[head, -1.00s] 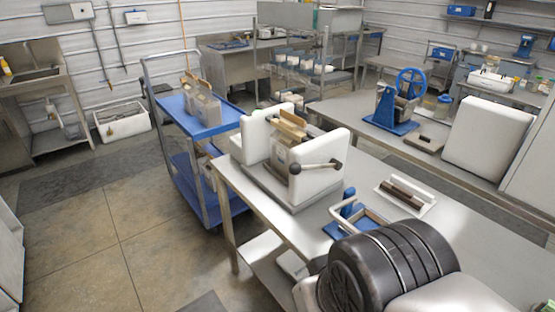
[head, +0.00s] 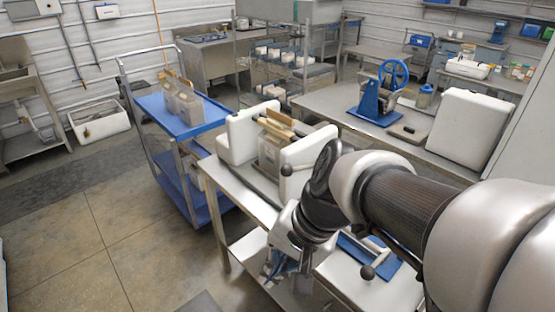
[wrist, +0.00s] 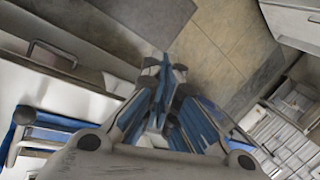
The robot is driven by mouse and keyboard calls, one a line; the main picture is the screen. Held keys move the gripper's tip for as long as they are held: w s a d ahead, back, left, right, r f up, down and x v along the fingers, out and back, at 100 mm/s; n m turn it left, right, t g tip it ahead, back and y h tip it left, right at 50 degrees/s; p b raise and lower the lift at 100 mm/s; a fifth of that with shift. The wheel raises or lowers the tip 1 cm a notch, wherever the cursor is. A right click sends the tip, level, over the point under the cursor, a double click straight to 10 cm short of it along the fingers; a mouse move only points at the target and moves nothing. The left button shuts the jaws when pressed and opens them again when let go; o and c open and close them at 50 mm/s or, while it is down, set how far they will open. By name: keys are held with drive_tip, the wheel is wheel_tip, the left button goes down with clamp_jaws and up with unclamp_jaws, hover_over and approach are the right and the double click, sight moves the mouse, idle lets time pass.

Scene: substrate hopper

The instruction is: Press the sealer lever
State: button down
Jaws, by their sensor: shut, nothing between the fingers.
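A white two-block machine (head: 305,152) holds a filled bag (head: 270,153) between its blocks on the steel table. A dark ball knob (head: 287,170) shows at its near side; my arm covers the rest of that lever. A second lever with a grey ball knob (head: 367,272) stands by a blue frame (head: 350,243), partly behind my arm. I cannot tell which is the sealer lever. My gripper (head: 275,270) is shut and empty, pointing down near the table's left front edge, apart from both knobs. Its fingers also show in the wrist view (wrist: 164,68).
A blue cart (head: 190,117) with bags on it stands left of the table. A blue hand-wheel device (head: 378,103) and a white block (head: 468,128) are on the back bench. The floor (head: 110,230) at front left is clear.

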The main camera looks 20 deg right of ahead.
sight(307, 167)
drive_tip(key=w+d+f+m+t+y+p, duration=0.1)
drive_tip(key=w+d+m+t+y+p, duration=0.25)
drive_tip(key=w+d+m, duration=0.8)
drive_tip(key=w+d+f+m+t, duration=0.1)
drive_tip(key=w+d+m, duration=0.1)
drive_tip(key=d+m, duration=0.1)
drive_tip(key=w+d+f+m+t+p, duration=0.1)
drive_tip(key=w+d+f+m+t, duration=0.1)
drive_tip(key=d+m, duration=0.2)
drive_tip(key=w+d+f+m+t, duration=0.1)
drive_tip(key=w+d+m, duration=0.1)
drive_tip(key=d+m, duration=0.2)
drive_tip(key=shift+d+f+m+h+p, duration=0.1)
drive_tip(key=shift+f+m+h+p, duration=0.1)
drive_tip(key=shift+m, duration=0.55)
drive_tip(key=shift+f+m+h+p, duration=0.1)
drive_tip(key=shift+f+m+p, duration=0.1)
drive_tip(key=shift+m, duration=0.5)
drive_tip(key=shift+f, duration=0.1)
drive_tip(key=w+a+b, duration=0.3)
drive_tip(key=w, duration=0.5)
drive_tip(key=shift+w+a+f, duration=0.35)
drive_tip(key=shift+f, duration=0.1)
drive_tip(key=shift+r, duration=0.15)
